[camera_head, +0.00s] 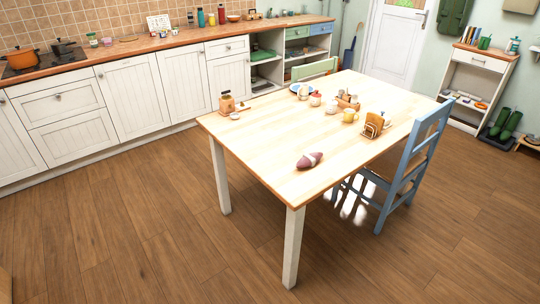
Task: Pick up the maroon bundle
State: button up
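A maroon bundle (309,160) lies on the light wooden table (262,149), near the table's front corner. It is small and elongated, with a pale band or patch on it. Nothing touches it, and the tabletop around it is bare. My gripper is not in view.
On the table stand a jar-like item (227,103), a blue plate (301,88), a yellow mug (350,116) and a toast rack (373,125). A blue chair (413,165) is at the right side. A kitchen counter (150,45) runs along the back. The floor in front is clear.

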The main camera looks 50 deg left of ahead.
aim_at(309, 160)
jog(key=z, duration=0.05)
jog(key=k, duration=0.2)
jog(key=u, duration=1.75)
jog(key=k, duration=0.95)
jog(key=z, duration=0.1)
jog(key=i, duration=0.8)
jog(key=z, duration=0.05)
